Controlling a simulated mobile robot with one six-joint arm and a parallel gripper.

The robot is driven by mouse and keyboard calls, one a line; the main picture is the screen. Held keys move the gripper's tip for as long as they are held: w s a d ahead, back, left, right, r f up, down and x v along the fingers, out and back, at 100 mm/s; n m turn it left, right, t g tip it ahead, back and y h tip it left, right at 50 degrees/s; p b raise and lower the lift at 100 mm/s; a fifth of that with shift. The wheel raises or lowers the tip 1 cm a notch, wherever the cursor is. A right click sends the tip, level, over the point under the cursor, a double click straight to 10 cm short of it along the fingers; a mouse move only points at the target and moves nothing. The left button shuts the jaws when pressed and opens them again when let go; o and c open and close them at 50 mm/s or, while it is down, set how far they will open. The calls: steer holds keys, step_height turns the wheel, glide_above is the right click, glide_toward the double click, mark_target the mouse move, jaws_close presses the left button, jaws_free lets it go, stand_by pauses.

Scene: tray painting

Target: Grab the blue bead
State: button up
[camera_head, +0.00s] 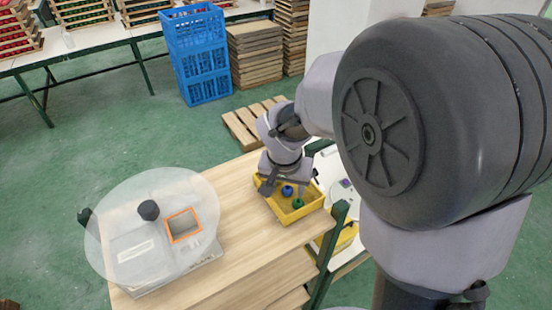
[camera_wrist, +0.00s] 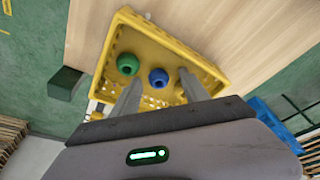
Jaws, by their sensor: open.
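The blue bead (camera_head: 287,190) lies in a yellow basket (camera_head: 318,200) on the wooden table. A green bead (camera_head: 298,203) lies in the same basket, close to the blue one. In the wrist view the blue bead (camera_wrist: 158,78) is on the basket floor, with the green bead (camera_wrist: 127,64) to its left. My gripper (camera_wrist: 158,82) is open and empty, pointing into the basket (camera_wrist: 160,45). In the picture the blue bead appears between its two fingers. I cannot tell how far above the bead the fingertips are.
A clear round disc (camera_head: 115,205) with an orange-framed opening lies over a device on the left of the table. The basket walls surround the beads. Bare wooden tabletop (camera_head: 235,190) lies between disc and basket. Blue crates (camera_head: 197,55) and stacked trays stand behind on the floor.

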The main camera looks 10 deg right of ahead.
steer(key=shift+s+r, duration=0.1)
steer(key=shift+s, duration=0.1)
steer(key=shift+c, duration=0.6)
steer(key=shift+w, duration=0.1)
jaws_close()
